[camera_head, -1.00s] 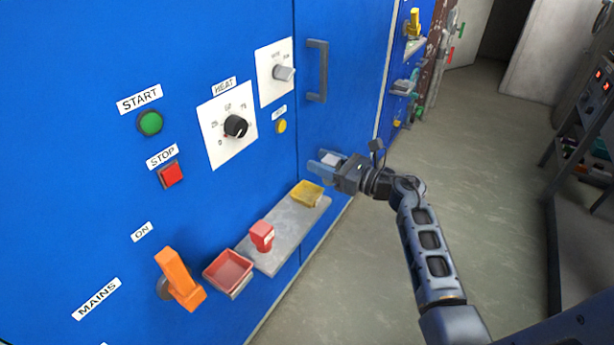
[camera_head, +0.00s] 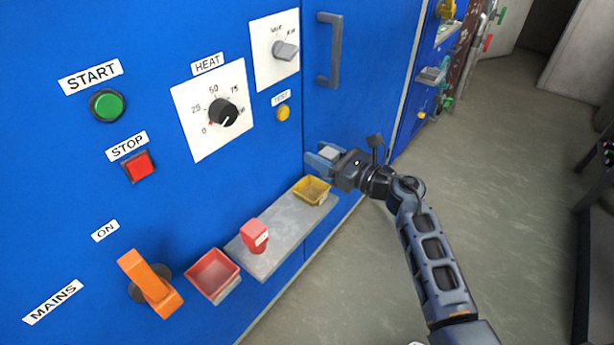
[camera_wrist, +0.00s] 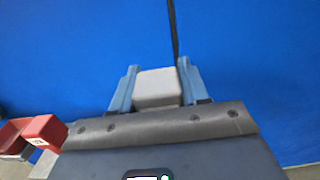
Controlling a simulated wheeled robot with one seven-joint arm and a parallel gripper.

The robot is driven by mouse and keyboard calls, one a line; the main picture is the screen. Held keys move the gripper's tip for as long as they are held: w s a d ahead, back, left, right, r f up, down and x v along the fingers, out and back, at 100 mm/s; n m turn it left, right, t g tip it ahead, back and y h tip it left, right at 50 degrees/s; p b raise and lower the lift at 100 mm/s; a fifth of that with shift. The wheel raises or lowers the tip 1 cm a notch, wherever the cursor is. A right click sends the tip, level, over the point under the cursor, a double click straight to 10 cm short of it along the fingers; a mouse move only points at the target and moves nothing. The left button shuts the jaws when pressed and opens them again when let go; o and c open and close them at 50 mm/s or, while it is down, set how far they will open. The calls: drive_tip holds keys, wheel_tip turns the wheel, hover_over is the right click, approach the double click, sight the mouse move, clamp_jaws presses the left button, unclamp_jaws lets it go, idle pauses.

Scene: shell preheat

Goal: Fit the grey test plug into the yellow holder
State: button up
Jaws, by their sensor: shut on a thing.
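My gripper (camera_head: 324,158) is shut on the grey test plug (camera_head: 328,151), a light grey block between its two blue fingers. The plug also shows in the wrist view (camera_wrist: 158,86), with the blue cabinet front beyond it. The yellow holder (camera_head: 312,190) is an open tray at the far right end of the grey shelf (camera_head: 283,232). My gripper is above and slightly to the right of the holder in the head view, apart from it. The holder cannot be made out in the wrist view.
A red block (camera_head: 254,237) stands on the shelf, left of the holder. A red tray (camera_head: 212,274) is at the shelf's left end. An orange mains lever (camera_head: 150,285) juts out farther left. A door handle (camera_head: 328,50) is above my gripper. The floor at right is open.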

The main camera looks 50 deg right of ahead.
drive_tip(key=w+a+f, duration=0.2)
drive_tip(key=w, duration=0.1)
drive_tip(key=shift+a+f+b, duration=0.15)
drive_tip(key=shift+f+b, duration=0.1)
drive_tip(key=shift+b, duration=0.05)
drive_tip(key=shift+f+b, duration=0.55)
drive_tip(key=shift+f, duration=1.3)
drive_tip(key=shift+f+b, duration=0.35)
drive_tip(key=shift+b, duration=0.05)
drive_tip(key=o, duration=1.1)
drive_tip(key=shift+r, duration=0.1)
drive_tip(key=shift+r+p, duration=0.3)
drive_tip(key=shift+p, duration=0.1)
drive_tip(key=s, duration=1.2)
drive_tip(key=shift+d, duration=0.2)
